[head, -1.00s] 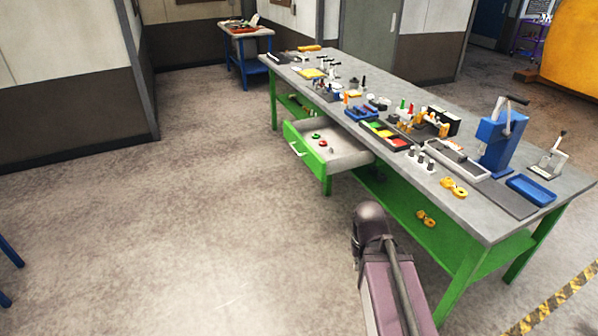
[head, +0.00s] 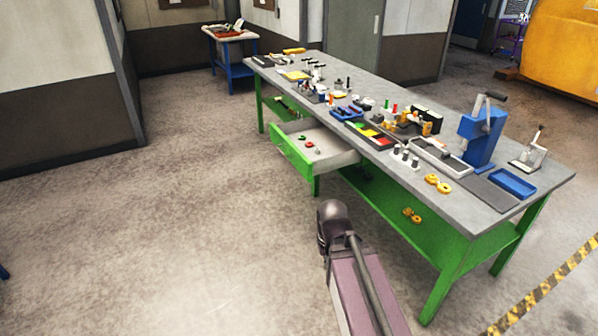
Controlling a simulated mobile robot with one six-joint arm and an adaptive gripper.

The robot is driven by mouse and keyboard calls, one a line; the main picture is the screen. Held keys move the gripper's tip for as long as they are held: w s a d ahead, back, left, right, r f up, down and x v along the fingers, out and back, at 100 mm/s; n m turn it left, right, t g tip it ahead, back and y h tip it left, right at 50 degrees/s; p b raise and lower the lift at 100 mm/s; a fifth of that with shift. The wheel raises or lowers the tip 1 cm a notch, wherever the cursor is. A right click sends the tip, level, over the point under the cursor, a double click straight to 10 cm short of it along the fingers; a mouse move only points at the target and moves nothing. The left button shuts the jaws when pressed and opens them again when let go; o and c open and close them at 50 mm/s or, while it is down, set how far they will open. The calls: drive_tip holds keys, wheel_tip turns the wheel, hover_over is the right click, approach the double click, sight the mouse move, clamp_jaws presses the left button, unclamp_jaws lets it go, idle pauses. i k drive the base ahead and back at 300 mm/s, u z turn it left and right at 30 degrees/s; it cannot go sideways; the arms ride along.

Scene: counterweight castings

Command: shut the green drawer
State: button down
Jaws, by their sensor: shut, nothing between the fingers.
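The green drawer (head: 292,157) stands pulled out from the left long side of the green-framed workbench (head: 520,250). Its pale inside shows, with a few small red and green parts (head: 306,142) lying in it. My arm rises from the bottom of the head view, in front of the bench and nearer than the drawer. Its dark rounded joint shows below and to the right of the drawer front, apart from it in the picture. My gripper is not visible.
The bench top holds several tools and trays, a blue press (head: 480,137) and a blue tray (head: 512,183). Yellow castings (head: 411,215) lie on the lower shelf. Open floor (head: 150,235) lies left of the bench. A blue-legged side table (head: 232,60) stands behind.

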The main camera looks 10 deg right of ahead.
sight(335, 153)
drive_tip(key=z, duration=0.05)
drive_tip(key=i, duration=1)
drive_tip(key=u, duration=0.05)
